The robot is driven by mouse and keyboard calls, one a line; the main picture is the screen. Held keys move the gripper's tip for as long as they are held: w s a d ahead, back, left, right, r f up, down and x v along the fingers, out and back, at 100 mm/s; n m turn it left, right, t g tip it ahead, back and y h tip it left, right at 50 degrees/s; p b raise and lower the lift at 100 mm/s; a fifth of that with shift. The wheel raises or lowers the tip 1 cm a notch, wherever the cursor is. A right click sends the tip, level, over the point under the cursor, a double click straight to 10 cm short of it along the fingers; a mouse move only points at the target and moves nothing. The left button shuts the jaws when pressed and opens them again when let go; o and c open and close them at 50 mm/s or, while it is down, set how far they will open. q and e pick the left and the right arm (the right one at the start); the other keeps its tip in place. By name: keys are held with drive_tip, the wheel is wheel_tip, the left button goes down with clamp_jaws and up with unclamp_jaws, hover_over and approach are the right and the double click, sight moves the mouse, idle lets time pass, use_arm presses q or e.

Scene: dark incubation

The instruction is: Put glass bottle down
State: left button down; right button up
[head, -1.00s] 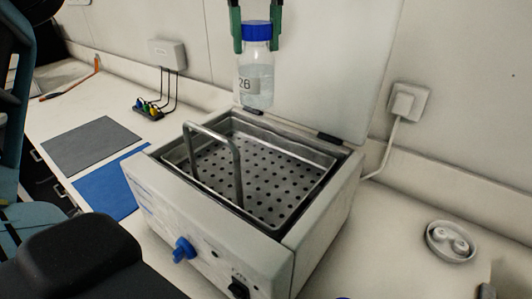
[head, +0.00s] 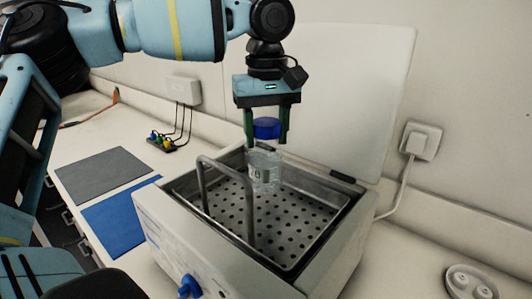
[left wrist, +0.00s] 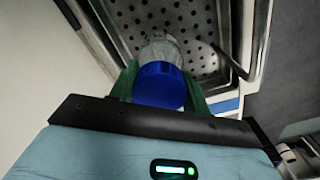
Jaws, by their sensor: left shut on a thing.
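A clear glass bottle (head: 264,172) with a blue cap and a label hangs upright in my left gripper (head: 267,138). The green fingers are shut on it at the cap and neck. The bottle is over the back part of the perforated metal tray (head: 285,230) inside the white bath. I cannot tell whether its base touches the tray. In the left wrist view the blue cap (left wrist: 160,85) sits between the green fingers, with the tray holes behind the bottle. My right gripper is not in view.
A metal handle (head: 203,190) arches over the tray's left side. The raised white lid (head: 345,95) stands behind the bath. A grey mat (head: 103,174) and a blue mat (head: 120,215) lie to the left. The tray around the bottle is clear.

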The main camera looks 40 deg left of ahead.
sight(266, 150)
use_arm(q)
drive_tip(key=shift+s+f, duration=0.1)
drive_tip(key=shift+f, duration=1.9)
drive_tip(key=c, duration=0.7)
unclamp_jaws()
drive_tip(key=shift+o, duration=0.2)
wheel_tip(266, 150, up, 12)
drive_tip(key=shift+r, duration=0.1)
